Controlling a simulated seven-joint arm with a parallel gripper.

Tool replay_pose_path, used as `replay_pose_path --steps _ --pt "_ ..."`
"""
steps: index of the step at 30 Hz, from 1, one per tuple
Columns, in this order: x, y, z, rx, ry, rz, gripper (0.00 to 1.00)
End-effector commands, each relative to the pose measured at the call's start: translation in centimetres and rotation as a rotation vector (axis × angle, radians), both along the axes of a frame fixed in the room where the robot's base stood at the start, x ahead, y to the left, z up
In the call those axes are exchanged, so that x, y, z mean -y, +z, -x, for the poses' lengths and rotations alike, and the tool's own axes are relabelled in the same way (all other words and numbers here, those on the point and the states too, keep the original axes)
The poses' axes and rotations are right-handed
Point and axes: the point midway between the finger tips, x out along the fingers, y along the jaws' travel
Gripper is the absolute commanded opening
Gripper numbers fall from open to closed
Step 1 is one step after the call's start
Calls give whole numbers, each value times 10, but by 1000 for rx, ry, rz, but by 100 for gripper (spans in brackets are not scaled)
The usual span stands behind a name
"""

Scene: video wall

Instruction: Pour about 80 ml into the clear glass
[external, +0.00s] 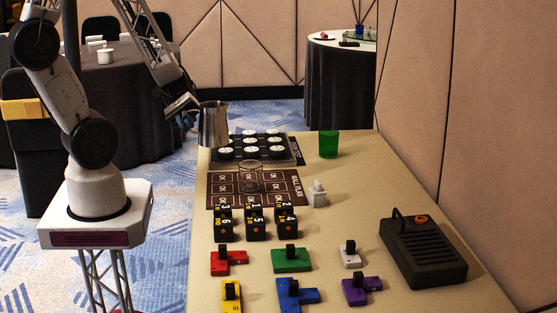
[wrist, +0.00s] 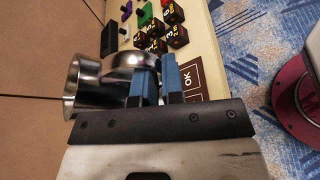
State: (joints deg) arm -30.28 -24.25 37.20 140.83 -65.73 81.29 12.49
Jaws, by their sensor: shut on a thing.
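A steel pitcher (external: 213,126) is held in the air over the table's far left edge, looking upright in the external view. My gripper (external: 191,105) is at its left side, shut on it. In the wrist view the shiny pitcher (wrist: 88,82) lies at the left, against the blue fingers of my gripper (wrist: 160,80); its contents cannot be seen. The clear glass (external: 251,176) is faint and stands on the dark printed mat (external: 212,190), below and right of the pitcher in the external view. Its fill level cannot be told.
A green cup (external: 328,145) stands at the back right. A black tray with several white round pieces (external: 225,153) is behind the mat. A small white bottle (external: 317,195), dark numbered cubes (external: 256,226), coloured blocks (external: 292,260) and a black box (external: 424,250) are nearer.

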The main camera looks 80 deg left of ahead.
Motion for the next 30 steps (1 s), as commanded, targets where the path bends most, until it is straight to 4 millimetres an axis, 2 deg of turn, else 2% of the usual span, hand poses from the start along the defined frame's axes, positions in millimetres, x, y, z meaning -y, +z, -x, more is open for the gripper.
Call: replay_pose_path --steps 13,23,30 --pt "12 -6 39 -1 2 7 0" --pt "12 -45 38 -3 1 9 0" --pt "12 -85 38 -6 1 10 0"
